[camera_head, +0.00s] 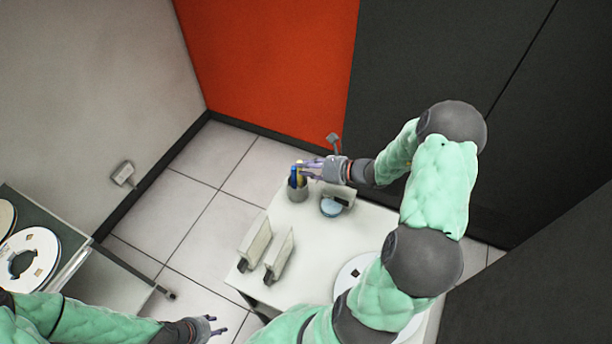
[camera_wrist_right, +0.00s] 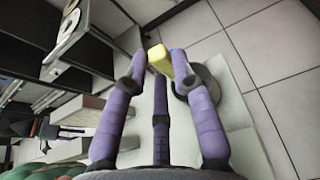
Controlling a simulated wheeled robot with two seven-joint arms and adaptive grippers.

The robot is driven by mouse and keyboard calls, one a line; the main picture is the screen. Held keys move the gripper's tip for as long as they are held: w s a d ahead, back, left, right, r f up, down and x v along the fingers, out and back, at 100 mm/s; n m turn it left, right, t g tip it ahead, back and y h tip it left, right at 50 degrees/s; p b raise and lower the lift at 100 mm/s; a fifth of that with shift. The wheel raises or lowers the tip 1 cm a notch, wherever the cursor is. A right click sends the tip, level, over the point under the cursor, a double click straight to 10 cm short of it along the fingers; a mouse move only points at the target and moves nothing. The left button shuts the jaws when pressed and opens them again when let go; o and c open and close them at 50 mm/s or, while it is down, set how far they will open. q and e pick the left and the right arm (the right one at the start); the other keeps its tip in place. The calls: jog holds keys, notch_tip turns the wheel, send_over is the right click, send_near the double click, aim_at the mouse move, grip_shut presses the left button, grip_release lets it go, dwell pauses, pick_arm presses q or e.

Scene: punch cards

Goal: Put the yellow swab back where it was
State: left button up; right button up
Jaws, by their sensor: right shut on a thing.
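The yellow swab (camera_wrist_right: 159,60) is between the fingers of my right gripper (camera_wrist_right: 163,68), which is shut on it. In the head view the yellow swab (camera_head: 299,166) and my right gripper (camera_head: 304,170) are at the mouth of a grey cup (camera_head: 298,194) on the white table. A blue swab (camera_head: 292,180) stands in the cup. In the wrist view the cup's round rim (camera_wrist_right: 207,80) lies just right of the yellow swab. I cannot tell whether its lower end is inside the cup. My left gripper (camera_head: 216,325) is open and empty at the bottom left.
A blue-topped round container (camera_head: 331,206) and a dark-topped block stand right of the cup. Two pale blocks (camera_head: 255,242) (camera_head: 279,256) stand on the table's left side. A white reel (camera_head: 350,272) lies near my right arm.

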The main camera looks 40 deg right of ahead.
notch_tip(320, 180, down, 4)
jog(key=shift+f+b, duration=0.1)
jog(key=shift+b, duration=0.25)
jog(key=o, duration=0.9)
jog(key=shift+o, duration=0.2)
jog(key=p+v, duration=0.1)
jog(key=v, duration=1.1)
jog(key=shift+a, duration=0.1)
